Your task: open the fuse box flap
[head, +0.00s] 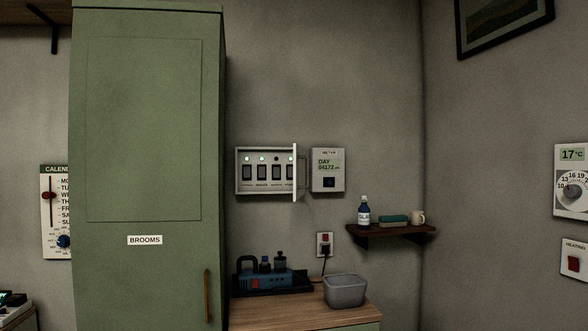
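The fuse box (240,172) is a pale box on the back wall, right of the green cabinet. Its front is uncovered, and a row of several dark switches with small round lamps above them shows inside. Most lamps glow pale green; one looks dark. The flap (295,173) stands out from the box's right side, seen almost edge-on, with a handle (302,172) on its right face. The flap is open; its exact angle is hard to tell. My gripper is not in view.
A meter (328,170) hangs close right of the flap. The tall green cabinet (147,130) marked BROOMS stands left. Below is a wooden counter (300,310) with a blue device (270,279) and a grey bin (345,291). A small shelf (392,232) holds a bottle, sponge and mug.

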